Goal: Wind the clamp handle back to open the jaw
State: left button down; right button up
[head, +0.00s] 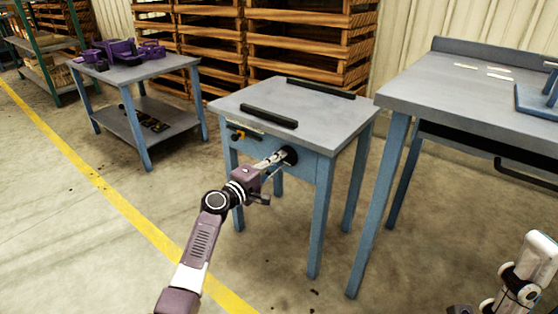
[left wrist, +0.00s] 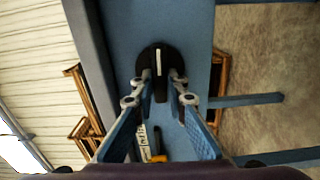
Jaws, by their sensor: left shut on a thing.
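The clamp is built into a small grey-topped blue table. Its two black jaw bars lie on the top, the near bar (head: 269,116) and the far bar (head: 320,88), with a wide gap of bare top between them. The round black handle hub (head: 291,155) sits on the table's front face; it also shows in the left wrist view (left wrist: 172,58). My left gripper (head: 281,157) reaches it from the front left. In the left wrist view its fingers (left wrist: 161,82) are shut on the dark handle bar standing out from the hub. The gripper partly hides the handle in the head view.
A workbench (head: 440,92) stands close on the right. A table with purple parts (head: 122,50) is at the left, and wooden pallets (head: 300,40) stand behind. A yellow-and-black item (head: 238,134) is on the clamp table's front. Part of my right arm shows at lower right.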

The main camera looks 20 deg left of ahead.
pick_arm(q)
jog(key=shift+f, duration=0.15)
jog(key=c, duration=2.2)
grip_release()
jog(key=v, duration=1.2)
